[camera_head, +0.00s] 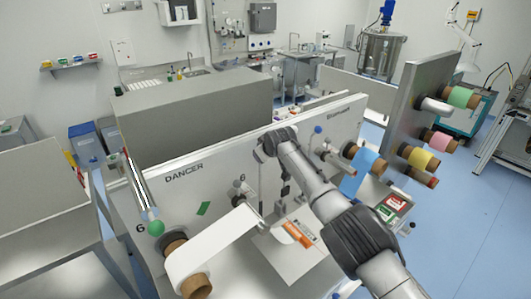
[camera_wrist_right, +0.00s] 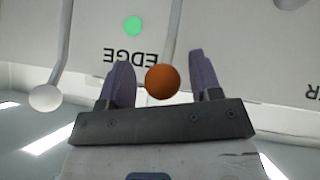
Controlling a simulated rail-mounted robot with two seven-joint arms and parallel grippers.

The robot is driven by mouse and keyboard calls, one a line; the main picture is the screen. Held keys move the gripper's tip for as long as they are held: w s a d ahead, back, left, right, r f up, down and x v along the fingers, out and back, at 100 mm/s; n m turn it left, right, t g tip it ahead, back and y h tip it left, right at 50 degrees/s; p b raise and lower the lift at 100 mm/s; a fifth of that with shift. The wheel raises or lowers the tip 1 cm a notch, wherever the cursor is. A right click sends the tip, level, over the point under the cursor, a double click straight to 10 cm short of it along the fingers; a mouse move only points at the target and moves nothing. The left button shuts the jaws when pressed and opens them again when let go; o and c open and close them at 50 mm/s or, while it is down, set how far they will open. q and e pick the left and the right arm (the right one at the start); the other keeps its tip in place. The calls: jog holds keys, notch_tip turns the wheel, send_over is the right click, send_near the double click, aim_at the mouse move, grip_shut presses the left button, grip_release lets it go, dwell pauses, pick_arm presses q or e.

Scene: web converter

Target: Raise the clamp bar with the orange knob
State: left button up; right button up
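The orange knob (camera_wrist_right: 163,82) is a round ball in the right wrist view. It lies between the two purple fingers of my right gripper (camera_wrist_right: 159,62), with a gap visible on each side. The gripper is open. Whether the knob is level in depth with the fingertips is hard to tell. The clamp bar itself is mostly hidden behind the knob and gripper. In the head view my right arm reaches up to the white machine panel (camera_head: 215,182) and hides the knob and my fingers. My left gripper is not in view.
Upside-down lettering "EDGE", a green light (camera_wrist_right: 133,26) and a pale ball (camera_wrist_right: 45,98) on a lever are near the knob. In the head view, a white web roll (camera_head: 213,243), a blue roll (camera_head: 362,172) and an orange tool (camera_head: 299,234) are around my arm.

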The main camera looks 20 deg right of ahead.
jog(key=shift+a+r, duration=0.1)
jog(key=shift+s+r, duration=0.1)
jog(key=shift+p+v, duration=0.5)
jog(key=shift+v, duration=0.65)
jog(key=b+v, duration=0.2)
jog(key=v, duration=0.9)
jog(key=shift+s, duration=0.1)
